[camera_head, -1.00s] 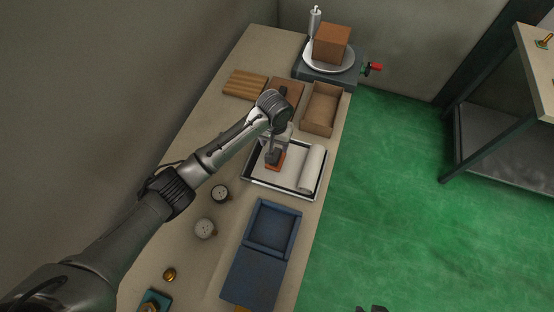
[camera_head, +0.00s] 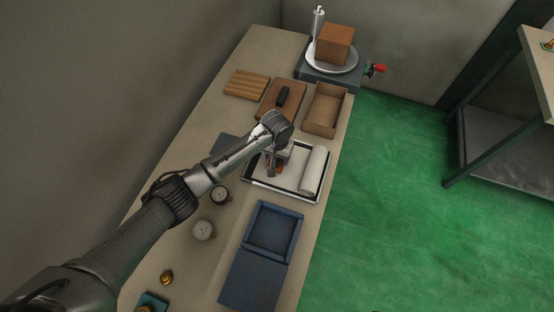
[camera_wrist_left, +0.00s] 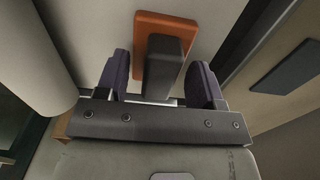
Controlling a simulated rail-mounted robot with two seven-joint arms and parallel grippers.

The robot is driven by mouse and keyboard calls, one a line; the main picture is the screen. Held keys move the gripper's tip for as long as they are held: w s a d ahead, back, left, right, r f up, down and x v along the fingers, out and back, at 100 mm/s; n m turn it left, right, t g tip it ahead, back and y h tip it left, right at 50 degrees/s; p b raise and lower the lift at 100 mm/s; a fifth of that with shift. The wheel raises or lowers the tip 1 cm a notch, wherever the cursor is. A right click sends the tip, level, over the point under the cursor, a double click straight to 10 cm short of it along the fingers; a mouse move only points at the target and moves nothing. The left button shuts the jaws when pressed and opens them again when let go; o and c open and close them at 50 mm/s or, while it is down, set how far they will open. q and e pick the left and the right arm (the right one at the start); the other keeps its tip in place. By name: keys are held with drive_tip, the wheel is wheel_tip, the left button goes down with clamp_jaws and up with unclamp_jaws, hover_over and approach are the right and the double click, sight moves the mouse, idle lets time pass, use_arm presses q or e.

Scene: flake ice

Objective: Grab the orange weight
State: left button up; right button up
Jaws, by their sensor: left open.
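The orange weight, a flat orange block with an upright dark grey handle, lies in the white tray (camera_head: 258,185). In the head view only bits of its orange (camera_head: 280,168) show beneath my gripper. In the left wrist view the orange block (camera_wrist_left: 148,28) is at the top centre, with the handle between my fingers. My left gripper (camera_head: 274,170) is open over the weight. Its two dark purple fingers (camera_wrist_left: 160,78) stand on either side of the handle, with a gap visible on both sides. My right gripper is not in view.
A white roll (camera_head: 313,170) lies at the tray's right side, close to my gripper. Green floor lies right of the bench.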

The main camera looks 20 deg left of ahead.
use_arm(q)
clamp_jaws()
idle(0.5)
